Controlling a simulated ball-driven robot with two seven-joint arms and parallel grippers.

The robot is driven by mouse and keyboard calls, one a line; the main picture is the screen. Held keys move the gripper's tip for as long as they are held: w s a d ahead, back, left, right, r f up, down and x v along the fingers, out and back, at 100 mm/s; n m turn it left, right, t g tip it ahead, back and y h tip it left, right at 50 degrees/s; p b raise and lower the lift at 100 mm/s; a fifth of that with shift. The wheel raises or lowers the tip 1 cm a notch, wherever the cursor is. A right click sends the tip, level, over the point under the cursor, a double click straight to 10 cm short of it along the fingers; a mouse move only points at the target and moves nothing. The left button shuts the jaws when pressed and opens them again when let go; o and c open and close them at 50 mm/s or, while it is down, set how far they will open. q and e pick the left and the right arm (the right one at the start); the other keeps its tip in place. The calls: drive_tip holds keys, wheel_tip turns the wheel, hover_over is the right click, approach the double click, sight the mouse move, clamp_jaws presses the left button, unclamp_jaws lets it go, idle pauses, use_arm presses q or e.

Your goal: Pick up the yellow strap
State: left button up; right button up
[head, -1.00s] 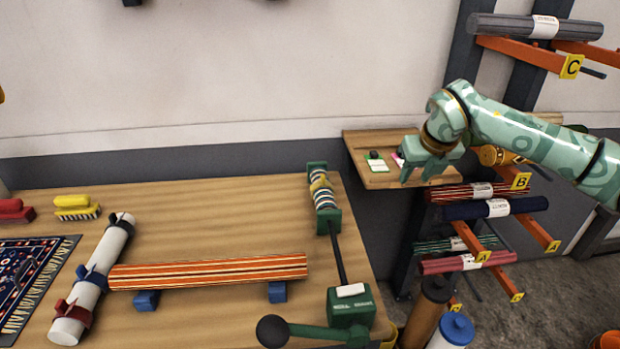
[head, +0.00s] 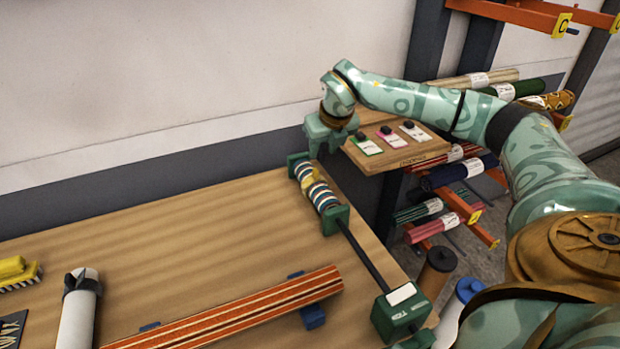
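A yellow strap (head: 308,183) shows among white, dark and teal bands on the roll of a green-ended holder (head: 333,219) at the back right of the wooden table. It seems to lie around or over the roll; I cannot tell which. My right gripper (head: 325,152) is green and points down just above and behind the holder's far end, apart from the strap. Its two fingers look spread, with nothing between them. My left gripper is not in view.
A white roll (head: 78,315) and yellow brush (head: 17,272) are at left. A small shelf (head: 395,152) with tags and a rack of rolled rugs (head: 455,176) stand at right.

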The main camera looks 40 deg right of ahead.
hover_over(316, 170)
drive_tip(key=s+a, duration=0.1)
drive_tip(key=s, duration=0.1)
wheel_tip(316, 170, down, 5)
drive_tip(key=shift+s+r+b, duration=0.1)
drive_tip(key=shift+r+b, duration=0.05)
drive_tip(key=shift+b, duration=0.3)
drive_tip(key=shift+d+f, duration=0.15)
drive_tip(key=shift+f, duration=0.4)
drive_tip(key=b+x, duration=0.2)
drive_tip(key=x, duration=0.2)
drive_tip(key=shift+w+d+f, duration=0.1)
drive_tip(key=shift+w+f, duration=0.05)
drive_tip(key=shift+w, duration=0.1)
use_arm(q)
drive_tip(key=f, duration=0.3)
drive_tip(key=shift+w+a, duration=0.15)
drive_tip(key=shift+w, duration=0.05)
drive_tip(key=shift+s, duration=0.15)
use_arm(e)
clamp_jaws()
